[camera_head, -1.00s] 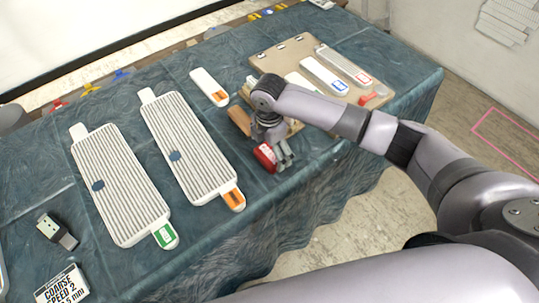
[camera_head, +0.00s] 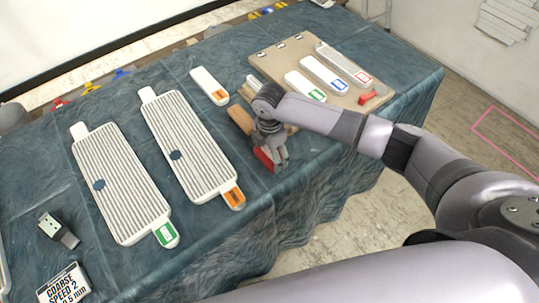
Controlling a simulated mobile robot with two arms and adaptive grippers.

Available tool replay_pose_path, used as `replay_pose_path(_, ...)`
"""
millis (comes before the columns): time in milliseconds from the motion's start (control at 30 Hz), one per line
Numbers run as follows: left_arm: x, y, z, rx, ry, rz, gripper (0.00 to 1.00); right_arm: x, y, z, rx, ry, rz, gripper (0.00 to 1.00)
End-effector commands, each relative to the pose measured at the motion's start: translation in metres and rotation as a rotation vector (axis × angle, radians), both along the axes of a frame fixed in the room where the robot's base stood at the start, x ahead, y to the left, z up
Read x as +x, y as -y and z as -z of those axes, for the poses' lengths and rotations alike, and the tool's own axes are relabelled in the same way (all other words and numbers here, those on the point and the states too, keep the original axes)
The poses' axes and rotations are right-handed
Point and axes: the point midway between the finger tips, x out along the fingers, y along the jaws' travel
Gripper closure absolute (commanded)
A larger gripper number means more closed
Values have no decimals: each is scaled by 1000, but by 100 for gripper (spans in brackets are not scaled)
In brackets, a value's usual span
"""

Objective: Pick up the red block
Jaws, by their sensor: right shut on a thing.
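The red block (camera_head: 263,159) is at my right gripper (camera_head: 273,160), close to the front edge of the table. The gripper is shut on it, and its fingers hide part of the block. I cannot tell whether the block touches the table. My left gripper is not in view.
Two ribbed white panels, one with a green tag (camera_head: 122,185) and one with an orange tag (camera_head: 190,145), lie left on the dark cloth (camera_head: 225,245). A tan board (camera_head: 290,50) with several labelled strips lies behind my right arm. A brown block (camera_head: 240,119) lies beside the gripper.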

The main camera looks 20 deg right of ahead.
Motion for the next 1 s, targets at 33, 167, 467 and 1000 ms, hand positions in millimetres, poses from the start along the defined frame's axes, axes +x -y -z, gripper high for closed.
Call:
replay_pose_path(33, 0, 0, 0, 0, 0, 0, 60, 0, 0, 0, 0, 0, 0, 37)
replay_pose_path(167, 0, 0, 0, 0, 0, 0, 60, 0, 0, 0, 0, 0, 0, 46)
replay_pose_path(467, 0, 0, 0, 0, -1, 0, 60, 0, 0, 0, 0, 0, 0, 53)
replay_pose_path(1000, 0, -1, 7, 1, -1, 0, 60, 2, 0, -75, 2, 7, 0, 53)
